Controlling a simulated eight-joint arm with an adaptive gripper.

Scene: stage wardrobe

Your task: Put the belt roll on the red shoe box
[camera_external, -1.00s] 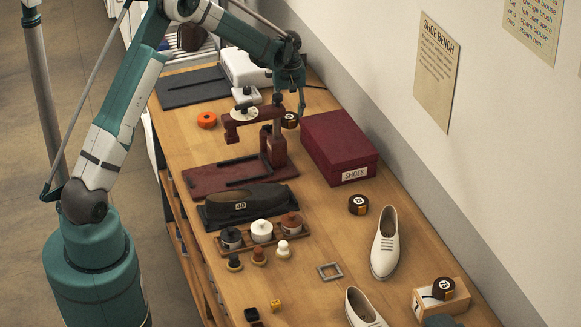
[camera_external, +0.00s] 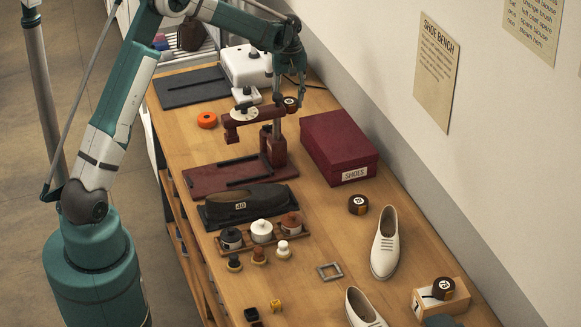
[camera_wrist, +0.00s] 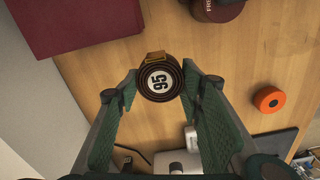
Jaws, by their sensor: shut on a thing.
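My gripper (camera_external: 289,88) is shut on a dark brown belt roll (camera_external: 290,103) with a tan end. In the wrist view the belt roll (camera_wrist: 159,78) sits between the fingertips of my gripper (camera_wrist: 155,86), its white "95" label facing the camera. The belt roll is held above the table, behind the red shoe box. The dark red shoe box (camera_external: 338,142), labelled "SHOES", stands closed on the table, to the right of the clamp stand. Its top looks bare. The shoe box (camera_wrist: 70,22) also shows at the top left of the wrist view.
A dark red clamp stand (camera_external: 275,147) is close left of the shoe box. An orange roll (camera_external: 207,120) lies further left. Another belt roll (camera_external: 358,204) and white shoes (camera_external: 384,245) are in front of the box. A white device (camera_external: 246,66) stands at the back. The wall borders the right.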

